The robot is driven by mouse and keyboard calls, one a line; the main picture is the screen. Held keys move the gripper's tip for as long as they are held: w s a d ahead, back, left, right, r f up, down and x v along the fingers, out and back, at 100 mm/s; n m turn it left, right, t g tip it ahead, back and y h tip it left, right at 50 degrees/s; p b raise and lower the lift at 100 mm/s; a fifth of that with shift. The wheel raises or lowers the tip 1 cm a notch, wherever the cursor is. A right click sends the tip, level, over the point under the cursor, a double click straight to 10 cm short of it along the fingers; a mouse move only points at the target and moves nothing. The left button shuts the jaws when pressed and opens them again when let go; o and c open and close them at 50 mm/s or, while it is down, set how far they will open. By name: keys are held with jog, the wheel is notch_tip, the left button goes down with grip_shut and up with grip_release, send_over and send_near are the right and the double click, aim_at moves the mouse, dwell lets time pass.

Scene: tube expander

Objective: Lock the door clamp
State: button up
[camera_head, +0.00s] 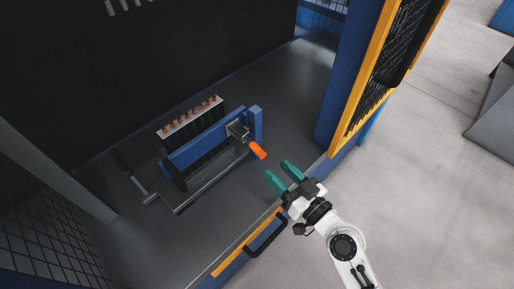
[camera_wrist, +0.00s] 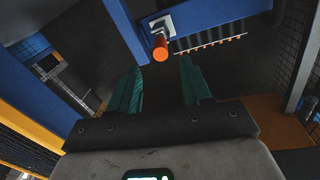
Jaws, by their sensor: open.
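The door clamp (camera_head: 238,131) is a metal toggle mounted at the right end of a blue fixture bar (camera_head: 205,141). Its orange handle (camera_head: 257,150) points toward the lower right, toward my gripper. My gripper (camera_head: 280,175) has two teal fingers, spread apart and empty, a short way from the handle's tip and not touching it. In the wrist view the orange handle (camera_wrist: 160,53) shows end-on, beyond and between the fingertips (camera_wrist: 160,65), with the metal clamp base (camera_wrist: 161,27) behind it on the blue bar.
The fixture holds a row of copper-tipped tubes (camera_head: 190,116) behind the bar. A metal rod frame (camera_head: 200,192) lies in front. A blue post with a yellow mesh door (camera_head: 362,85) stands right of my gripper. A yellow-edged sill with a black handle (camera_head: 265,236) runs below it.

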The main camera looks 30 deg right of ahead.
aim_at(254, 146)
jog(key=p+x, duration=0.3)
jog(key=x, duration=0.6)
jog(key=shift+w, duration=0.25)
jog(key=shift+c, duration=0.3)
grip_shut()
